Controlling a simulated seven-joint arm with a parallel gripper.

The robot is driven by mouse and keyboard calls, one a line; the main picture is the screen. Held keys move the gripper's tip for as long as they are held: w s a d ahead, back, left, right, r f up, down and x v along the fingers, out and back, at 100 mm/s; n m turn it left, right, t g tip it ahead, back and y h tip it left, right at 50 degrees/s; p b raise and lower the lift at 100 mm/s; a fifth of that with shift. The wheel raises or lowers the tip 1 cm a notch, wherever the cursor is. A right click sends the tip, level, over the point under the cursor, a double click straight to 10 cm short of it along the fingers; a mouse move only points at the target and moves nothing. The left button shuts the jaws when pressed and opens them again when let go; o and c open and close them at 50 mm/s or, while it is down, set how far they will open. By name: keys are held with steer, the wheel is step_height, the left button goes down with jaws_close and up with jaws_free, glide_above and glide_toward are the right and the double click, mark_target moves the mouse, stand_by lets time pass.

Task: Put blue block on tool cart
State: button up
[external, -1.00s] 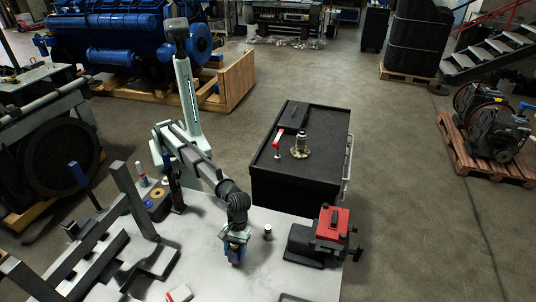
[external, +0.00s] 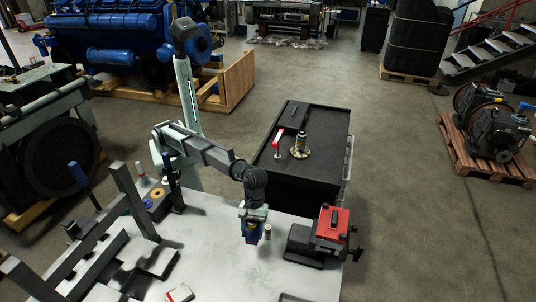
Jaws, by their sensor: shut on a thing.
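The blue block (external: 251,238) is held low in my gripper (external: 252,230), over the right part of the pale workbench. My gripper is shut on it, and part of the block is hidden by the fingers. I cannot tell how far the block is above the bench. The black tool cart (external: 323,165) stands behind the bench, beyond my gripper. On its top are a red-handled tool (external: 276,147), a can-like item on a round base (external: 300,146) and a dark flat case (external: 293,115).
A red and black vise (external: 331,224) stands on the bench right of my gripper. A small cylinder (external: 267,231) is close beside the gripper. Grey metal frames (external: 130,205) fill the bench's left side. The cart's right top is clear.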

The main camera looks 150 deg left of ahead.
steer(key=s+a+r+n+y, duration=0.1)
steer(key=s+a+r+n, duration=0.35)
steer(key=a, duration=1.05)
steer(key=s+a+f+n+t+y, duration=0.1)
steer(key=s+a, duration=0.6)
steer(key=a, duration=0.9)
steer(key=s+a+r+n+y, duration=0.1)
steer(key=s+a+n, duration=0.35)
steer(key=a, duration=1.05)
step_height(320, 180, up, 4)
steer(key=r+n+g+y, duration=0.1)
steer(key=n+y, duration=0.2)
steer(key=n, duration=0.4)
glide_above(326, 121)
steer(key=shift+d+f, duration=0.1)
steer(key=shift+f, duration=4.8)
steer(key=o, duration=1.4)
steer(key=shift+f, duration=0.15)
